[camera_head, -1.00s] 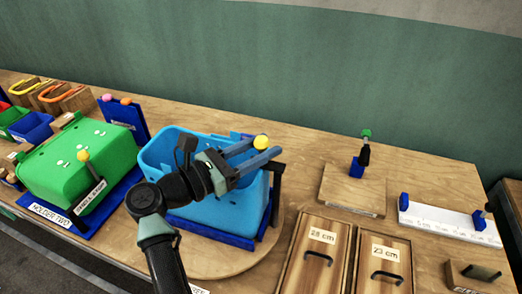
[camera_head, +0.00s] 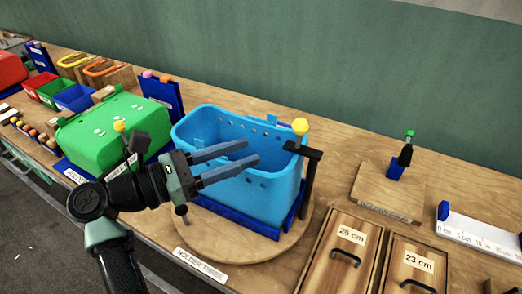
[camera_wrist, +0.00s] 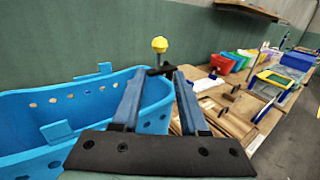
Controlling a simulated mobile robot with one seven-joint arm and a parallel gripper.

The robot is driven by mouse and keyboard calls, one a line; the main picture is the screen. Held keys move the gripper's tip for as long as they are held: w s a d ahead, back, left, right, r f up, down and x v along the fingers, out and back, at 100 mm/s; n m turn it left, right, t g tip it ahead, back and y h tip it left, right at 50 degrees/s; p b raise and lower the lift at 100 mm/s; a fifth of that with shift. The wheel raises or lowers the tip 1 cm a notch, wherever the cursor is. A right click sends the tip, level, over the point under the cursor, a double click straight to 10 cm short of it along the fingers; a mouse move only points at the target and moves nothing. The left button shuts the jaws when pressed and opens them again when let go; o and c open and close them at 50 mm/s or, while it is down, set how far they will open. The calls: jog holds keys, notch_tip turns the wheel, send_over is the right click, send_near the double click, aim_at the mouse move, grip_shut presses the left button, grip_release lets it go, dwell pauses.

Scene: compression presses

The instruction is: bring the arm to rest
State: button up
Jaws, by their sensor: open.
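My gripper (camera_head: 240,161) is open, with its two blue-grey fingers apart and nothing between them. In the head view it is in front of the blue bin (camera_head: 262,195), its fingers overlapping the bin's near left side. The wrist view shows the open fingers (camera_wrist: 152,92) with the blue bin (camera_wrist: 40,108) behind and to the left. A yellow ball-topped post (camera_head: 300,127) stands at the bin's right end; it also shows beyond the fingertips in the wrist view (camera_wrist: 159,45). Whether a finger touches the bin cannot be told.
The bin stands on a round wooden board (camera_head: 225,240). A green bin (camera_head: 120,135) with a yellow knob is to the left. A green wall (camera_head: 300,60) closes the back.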

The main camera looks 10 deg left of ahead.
jog(key=shift+s+a, duration=0.2)
jog(key=shift+a, duration=0.1)
